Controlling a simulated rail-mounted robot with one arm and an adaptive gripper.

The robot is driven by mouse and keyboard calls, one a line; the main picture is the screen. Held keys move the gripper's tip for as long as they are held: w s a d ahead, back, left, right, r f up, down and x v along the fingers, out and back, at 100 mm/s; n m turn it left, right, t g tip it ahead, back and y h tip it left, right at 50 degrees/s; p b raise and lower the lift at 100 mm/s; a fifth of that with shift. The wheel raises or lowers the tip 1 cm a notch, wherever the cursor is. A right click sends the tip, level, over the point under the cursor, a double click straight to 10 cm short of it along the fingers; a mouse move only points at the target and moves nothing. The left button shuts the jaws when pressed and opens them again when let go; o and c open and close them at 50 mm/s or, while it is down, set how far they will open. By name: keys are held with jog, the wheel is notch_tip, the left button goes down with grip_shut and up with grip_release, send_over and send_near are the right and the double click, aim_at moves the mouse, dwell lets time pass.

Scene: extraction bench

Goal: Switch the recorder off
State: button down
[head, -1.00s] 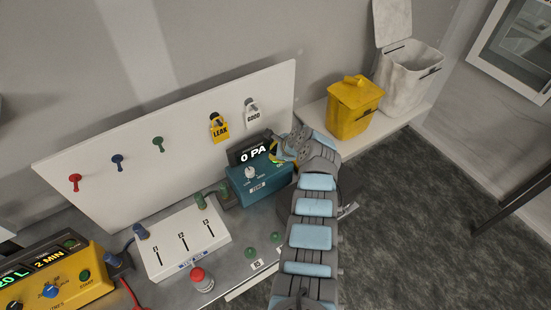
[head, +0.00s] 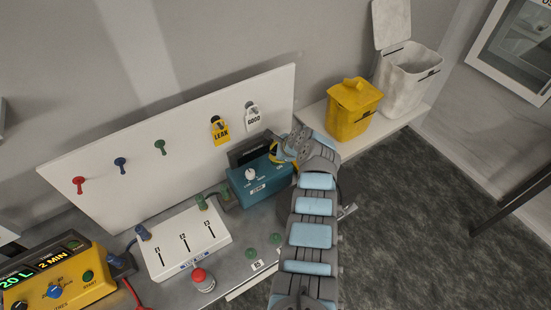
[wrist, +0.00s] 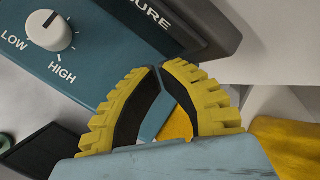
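A teal unit (head: 262,180) with a dark display (head: 248,152) and a white knob stands on the bench in the head view; I take it as the recorder, though no such label is legible. In the wrist view its teal face (wrist: 105,55) shows the knob (wrist: 50,30), marked LOW and HIGH, and lettering ending in "URE". The display shows no lit text. My gripper (wrist: 158,72) is at the unit's right end, its yellow fingers drawn together at the tips with nothing seen between them. Whether the tips touch the unit, and any switch there, cannot be seen.
LEAK (head: 219,131) and GOOD (head: 252,114) tags hang on the backboard. A yellow bin (head: 352,112) and a white bin (head: 408,75) stand right.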

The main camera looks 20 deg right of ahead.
jog(key=shift+r, duration=0.2)
notch_tip(320, 180, up, 5)
jog(key=p, duration=0.5)
dwell(0.3)
jog(key=shift+f, duration=0.1)
dwell(0.6)
